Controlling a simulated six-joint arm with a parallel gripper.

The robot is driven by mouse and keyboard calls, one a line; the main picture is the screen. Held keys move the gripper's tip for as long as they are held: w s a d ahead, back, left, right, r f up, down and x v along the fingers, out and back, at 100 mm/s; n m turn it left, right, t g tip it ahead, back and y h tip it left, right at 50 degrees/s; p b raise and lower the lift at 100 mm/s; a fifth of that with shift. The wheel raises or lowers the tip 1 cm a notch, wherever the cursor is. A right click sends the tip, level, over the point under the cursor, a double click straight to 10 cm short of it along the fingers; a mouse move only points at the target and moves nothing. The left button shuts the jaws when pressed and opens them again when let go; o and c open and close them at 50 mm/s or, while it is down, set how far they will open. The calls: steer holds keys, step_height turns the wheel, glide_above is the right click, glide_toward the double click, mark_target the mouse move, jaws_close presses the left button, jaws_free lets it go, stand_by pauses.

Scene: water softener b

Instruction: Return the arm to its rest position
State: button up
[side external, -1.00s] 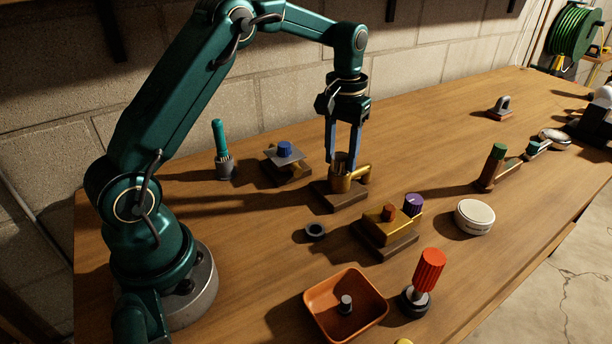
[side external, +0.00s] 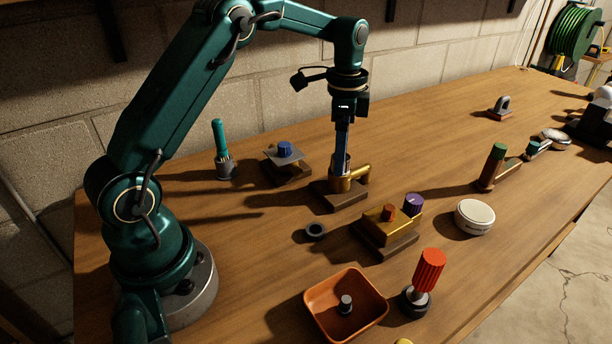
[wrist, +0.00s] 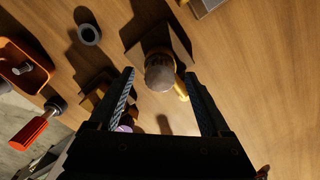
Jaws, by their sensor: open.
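My gripper (side external: 342,152) points straight down over a brass fitting (side external: 359,174) with a side spout, mounted on a dark wooden block (side external: 340,198). In the side view the fingers are seen nearly edge-on, and their tips are at about the rim of the fitting's upright cup. The wrist view shows my gripper (wrist: 160,73) open, with one finger on each side of the fitting's round greyish top (wrist: 159,75). No finger visibly touches it. Whether the tips are above or beside the rim is unclear.
A gold block with a purple knob (side external: 413,203) stands just right of the fitting. A blue-knobbed block (side external: 285,151) is to its left, a dark ring (side external: 315,231) in front. An orange bin (side external: 318,313), red-handled tool (side external: 429,270) and white round tin (side external: 474,217) lie nearer. Space above is clear.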

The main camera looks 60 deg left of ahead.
step_height(320, 180, up, 4)
steer(key=s+d+r+t, duration=0.4)
steer(key=s+d+r, duration=0.2)
steer(key=s+r, duration=0.4)
steer(key=s+d+f+n+t, duration=0.1)
steer(key=s+d+f+n, duration=0.2)
steer(key=s+f+n, duration=0.3)
steer(key=s+n, duration=0.2)
steer(key=s, duration=0.2)
steer(key=shift+t, duration=0.3)
stand_by(0.7)
